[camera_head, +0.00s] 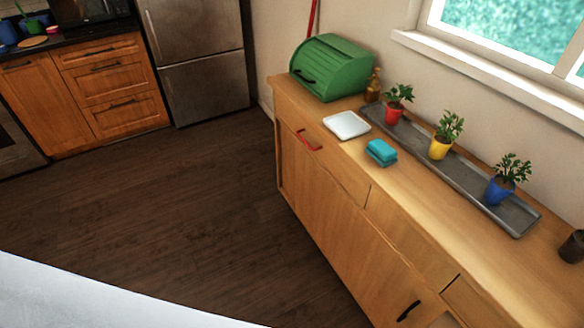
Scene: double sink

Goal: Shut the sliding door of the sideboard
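The light wood sideboard (420,205) stands along the wall on the right. Its front has a large lower panel, which looks like the sliding door (335,235). A dark handle (408,310) sits near the right end of this panel. Right of the handle, a pale patch shows at the bottom edge of the picture; I cannot tell whether it is an open gap. The lower front is cut off there. A drawer with a red handle (309,140) is above the panel. Neither of my grippers is in view.
On the sideboard top are a green bread box (335,68), a white plate (347,125), teal sponges (381,152) and a grey tray (468,185) with potted plants. The dark floor (180,215) before the sideboard is clear. A fridge (203,60) stands behind.

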